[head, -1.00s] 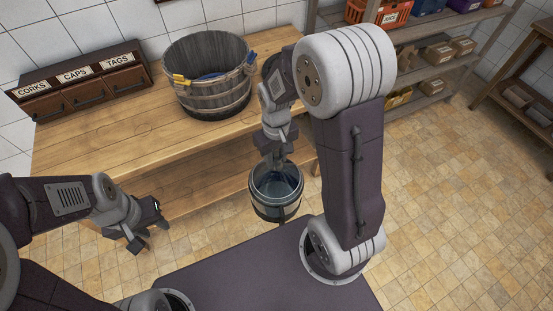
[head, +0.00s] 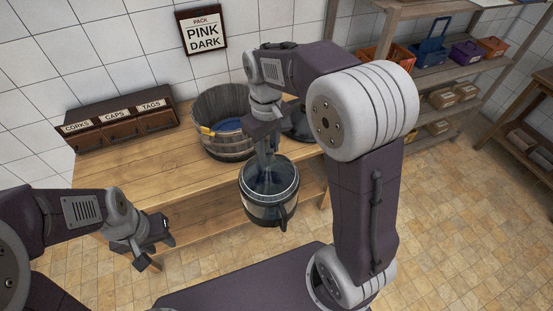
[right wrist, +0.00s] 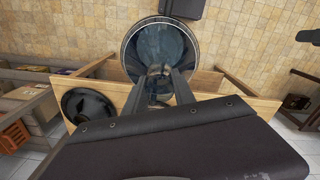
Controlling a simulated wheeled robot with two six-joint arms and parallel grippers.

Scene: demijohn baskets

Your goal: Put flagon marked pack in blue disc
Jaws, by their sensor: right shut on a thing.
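My right gripper (head: 266,178) is shut on a glass flagon (head: 270,183) in a dark round casing with a pale band and a dark side handle. It hangs upright in front of the table edge; its open-looking round top also shows in the right wrist view (right wrist: 162,50). No label on it is readable. A wooden tub (head: 225,148) stands on the table behind it, with a blue round surface (head: 228,125) inside and a yellow piece on its rim. My left gripper (head: 157,250) is open and empty at the left.
A dark round object (head: 297,122) stands on the table right of the tub, partly hidden by my arm. A drawer box (head: 118,127) marked corks, caps and tags sits at the table's back left. Shelves (head: 445,75) stand at right. The table (head: 150,178) front left is clear.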

